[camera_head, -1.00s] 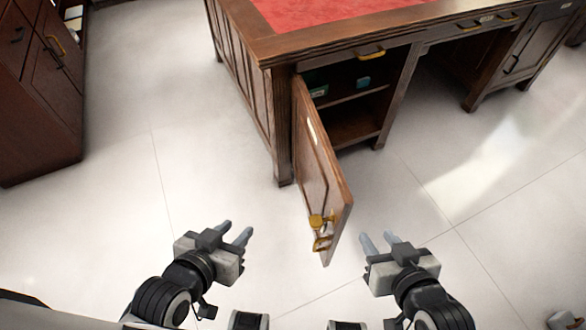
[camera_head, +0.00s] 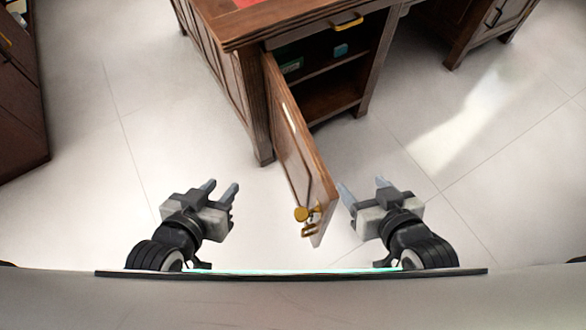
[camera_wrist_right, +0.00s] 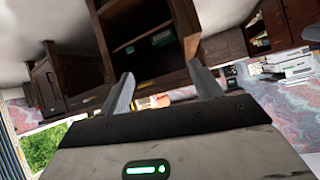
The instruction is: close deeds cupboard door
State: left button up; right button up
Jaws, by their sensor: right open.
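The cupboard door (camera_head: 300,150) of the wooden desk stands wide open in the head view, swung out toward me. A brass knob and key (camera_head: 306,217) are on its left face, near its free edge. Inside the cupboard (camera_head: 325,92) are shelves with small items. My left gripper (camera_head: 220,192) is open and empty, left of the door and apart from it. My right gripper (camera_head: 363,190) is open, just right of the door's free edge; whether it touches cannot be told. In the right wrist view its fingers (camera_wrist_right: 163,92) are spread with the cupboard's shelves (camera_wrist_right: 145,40) beyond.
The desk (camera_head: 225,25) has a drawer with a brass handle (camera_head: 346,22) above the cupboard. A dark wooden cabinet (camera_head: 18,110) stands at the far left. The pale tiled floor (camera_head: 90,190) is clear on both sides of the door.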

aim_at(310, 184)
jog(key=z, duration=1.35)
jog(key=k, duration=0.95)
jog(key=u, duration=1.1)
